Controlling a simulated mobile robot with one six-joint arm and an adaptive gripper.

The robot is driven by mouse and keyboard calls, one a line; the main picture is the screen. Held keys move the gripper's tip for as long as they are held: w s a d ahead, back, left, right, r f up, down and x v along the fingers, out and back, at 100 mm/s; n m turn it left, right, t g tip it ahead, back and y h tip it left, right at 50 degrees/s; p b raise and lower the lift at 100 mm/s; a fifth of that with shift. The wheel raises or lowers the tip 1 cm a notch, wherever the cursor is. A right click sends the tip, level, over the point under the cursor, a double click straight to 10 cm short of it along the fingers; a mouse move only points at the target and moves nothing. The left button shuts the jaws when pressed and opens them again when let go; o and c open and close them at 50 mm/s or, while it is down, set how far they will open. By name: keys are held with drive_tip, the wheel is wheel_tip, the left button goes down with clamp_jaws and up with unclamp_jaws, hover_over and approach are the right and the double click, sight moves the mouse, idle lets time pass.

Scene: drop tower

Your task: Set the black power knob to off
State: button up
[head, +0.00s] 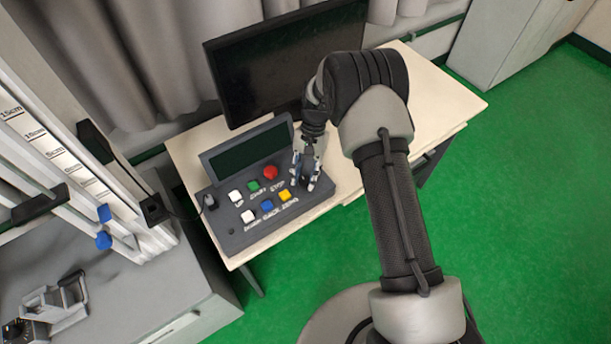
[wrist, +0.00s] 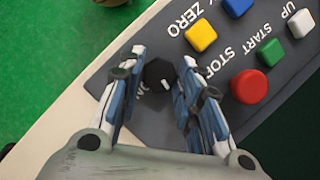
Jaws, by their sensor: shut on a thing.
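The black power knob (wrist: 157,75) shows between my fingertips in the wrist view, at the end of the grey control panel (head: 245,222). It is dark and faceted, with a short white mark pointing to the lower right in that view. My gripper (head: 305,183) points down over the right part of the panel in the head view and is shut on the knob; it also shows in the wrist view (wrist: 160,78). No off label can be read.
Beside the knob are a red button (wrist: 249,87), a yellow one (wrist: 201,36), a blue one (wrist: 237,7) and a green one (wrist: 271,52). A monitor (head: 280,65) stands behind the panel on the pale desk (head: 440,95). The drop tower (head: 60,150) is at left.

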drive_tip(key=shift+n+h, duration=0.3)
drive_tip(key=shift+n, duration=0.6)
drive_tip(key=o, duration=1)
drive_tip(key=v, duration=1.2)
drive_tip(key=shift+w+a, duration=0.15)
